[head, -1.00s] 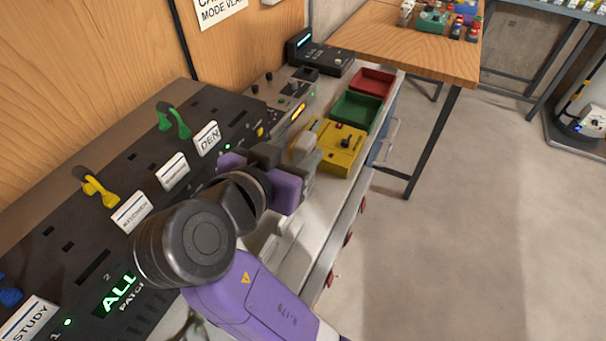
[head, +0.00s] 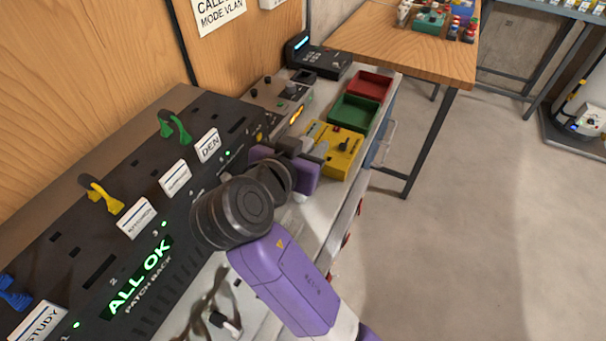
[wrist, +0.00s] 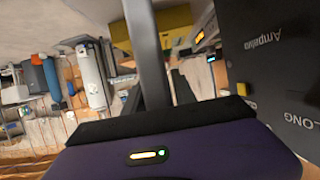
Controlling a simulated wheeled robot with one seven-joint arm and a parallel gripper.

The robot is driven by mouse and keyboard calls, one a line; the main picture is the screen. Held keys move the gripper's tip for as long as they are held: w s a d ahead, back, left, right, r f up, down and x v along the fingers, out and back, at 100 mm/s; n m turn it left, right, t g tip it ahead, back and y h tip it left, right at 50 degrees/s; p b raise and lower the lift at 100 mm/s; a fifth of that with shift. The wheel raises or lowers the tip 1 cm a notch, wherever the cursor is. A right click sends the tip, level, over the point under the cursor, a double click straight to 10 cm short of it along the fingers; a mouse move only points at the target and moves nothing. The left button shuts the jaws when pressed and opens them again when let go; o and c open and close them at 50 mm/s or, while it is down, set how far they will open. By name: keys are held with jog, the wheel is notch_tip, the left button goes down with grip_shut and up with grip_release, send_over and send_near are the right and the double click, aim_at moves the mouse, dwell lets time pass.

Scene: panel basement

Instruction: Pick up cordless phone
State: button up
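A black desk unit (head: 318,60) with a small lit blue display stands at the far end of the bench, against the wood panel. It looks like the cordless phone on its base, but I cannot tell handset from base at this size. My gripper (head: 304,149) is over the bench, well short of that unit, beside the yellow box. Its grey fingers look apart, with nothing seen between them. In the wrist view, dark fingers (wrist: 165,78) point toward the bench's far end, and part of the view is blocked.
A yellow control box (head: 340,145), a green tray (head: 354,112) and a red tray (head: 371,84) line the bench's right edge. A grey box with knobs (head: 282,98) is left of them. A black patch panel (head: 95,235) fills the left.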

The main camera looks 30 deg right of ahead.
grip_shut()
dwell(1.1)
